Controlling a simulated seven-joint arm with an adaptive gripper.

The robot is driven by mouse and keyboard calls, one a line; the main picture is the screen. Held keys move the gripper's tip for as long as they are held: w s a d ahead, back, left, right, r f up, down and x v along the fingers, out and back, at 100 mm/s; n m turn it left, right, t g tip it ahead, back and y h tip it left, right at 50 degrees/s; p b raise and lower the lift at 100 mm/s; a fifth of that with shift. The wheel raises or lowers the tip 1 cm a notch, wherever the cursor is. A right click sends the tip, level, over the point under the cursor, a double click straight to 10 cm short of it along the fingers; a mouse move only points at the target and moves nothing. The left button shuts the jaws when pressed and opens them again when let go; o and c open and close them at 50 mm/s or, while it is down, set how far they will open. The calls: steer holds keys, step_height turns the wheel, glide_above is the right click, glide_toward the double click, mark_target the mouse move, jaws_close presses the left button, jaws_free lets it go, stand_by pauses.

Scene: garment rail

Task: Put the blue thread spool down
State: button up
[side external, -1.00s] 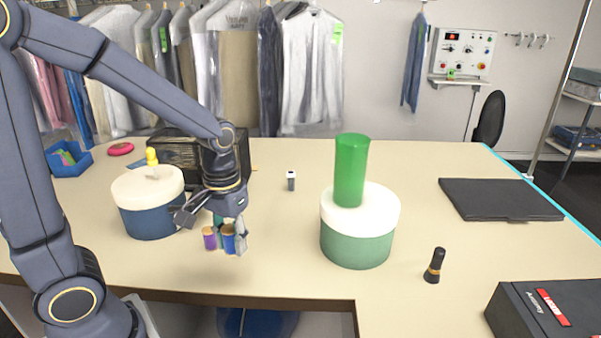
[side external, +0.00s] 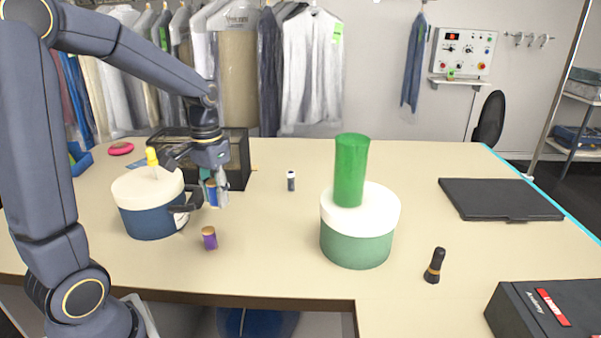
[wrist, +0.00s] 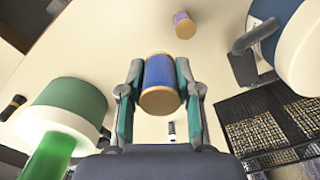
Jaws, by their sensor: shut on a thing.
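The blue thread spool (wrist: 160,75) with tan ends is between the fingers of my gripper (wrist: 160,95) in the wrist view. In the side view my gripper (side external: 213,192) is shut on the blue spool (side external: 211,195), partly hidden by the fingers. It is held above the table, beside the blue container with the white lid. A purple thread spool (side external: 209,239) stands upright on the table, below and in front of my gripper. The purple spool also shows in the wrist view (wrist: 184,25).
The blue container (side external: 148,222) with a yellow-topped item on it is just left of my gripper. A dark wire-sided box (side external: 238,160) is behind. A green container (side external: 357,245) carrying a green cylinder (side external: 351,170) stands right. Table (side external: 270,240) between is clear.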

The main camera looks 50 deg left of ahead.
steer(key=a+f, duration=0.2)
glide_above(252, 219)
steer(key=shift+n, duration=0.4)
steer(key=f, duration=0.8)
steer(key=shift+s+d+f, duration=0.15)
steer(key=shift+s+f, duration=0.1)
steer(key=shift+f, duration=0.05)
steer(key=shift+w+f, duration=0.2)
steer(key=shift+f, duration=1.55)
steer(key=shift+f, duration=0.1)
steer(key=o, duration=0.9)
steer(key=shift+o, duration=0.2)
